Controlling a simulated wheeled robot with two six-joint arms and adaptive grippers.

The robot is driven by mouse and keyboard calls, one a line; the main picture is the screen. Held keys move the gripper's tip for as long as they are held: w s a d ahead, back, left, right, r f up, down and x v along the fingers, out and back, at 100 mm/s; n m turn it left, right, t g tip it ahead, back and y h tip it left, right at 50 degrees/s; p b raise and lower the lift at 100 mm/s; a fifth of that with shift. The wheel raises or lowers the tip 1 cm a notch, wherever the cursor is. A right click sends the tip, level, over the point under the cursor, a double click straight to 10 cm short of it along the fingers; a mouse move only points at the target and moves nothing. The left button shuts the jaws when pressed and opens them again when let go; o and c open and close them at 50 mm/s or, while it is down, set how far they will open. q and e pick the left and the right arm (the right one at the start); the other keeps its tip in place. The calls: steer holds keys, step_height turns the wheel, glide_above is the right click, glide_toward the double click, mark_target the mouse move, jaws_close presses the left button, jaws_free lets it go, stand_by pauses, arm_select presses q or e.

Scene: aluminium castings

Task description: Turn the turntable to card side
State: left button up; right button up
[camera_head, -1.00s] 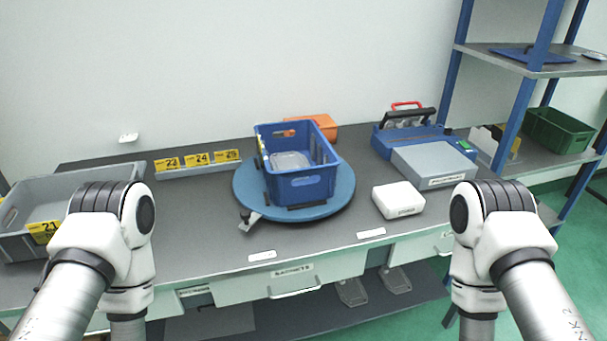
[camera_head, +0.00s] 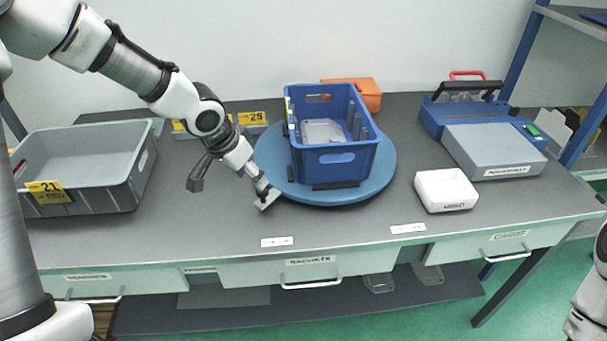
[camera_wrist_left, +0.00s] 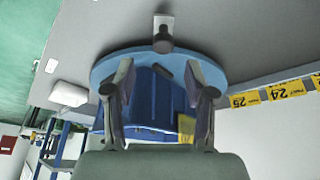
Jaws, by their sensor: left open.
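The round blue turntable (camera_head: 385,180) lies on the grey bench and carries a blue crate (camera_head: 337,165) with a clear item inside. A small yellow patch shows at the crate's left rim. A metal tab (camera_head: 268,201) with a dark knob sticks out at the turntable's front left edge. My left gripper (camera_head: 261,186) is over that tab, pointing down and overlapping the knob. In the left wrist view its two fingers (camera_wrist_left: 160,72) are apart with nothing between them, and the knob (camera_wrist_left: 162,41) shows beyond the tips. I cannot tell whether they touch. My right gripper is out of view.
A grey bin (camera_head: 100,200) with card 21 stands left. Yellow number cards (camera_head: 252,118) stand behind my left arm. An orange box (camera_head: 367,95) is behind the crate. A white box (camera_head: 445,190), a grey box (camera_head: 490,150) and a blue case (camera_head: 435,118) stand right.

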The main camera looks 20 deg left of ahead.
arm_select(q)
steer(key=x, duration=0.7)
steer(key=shift+w+a, duration=0.2)
steer(key=shift+w, duration=0.1)
steer(key=shift+s+r, duration=0.15)
steer(key=c, duration=0.3)
jaws_close()
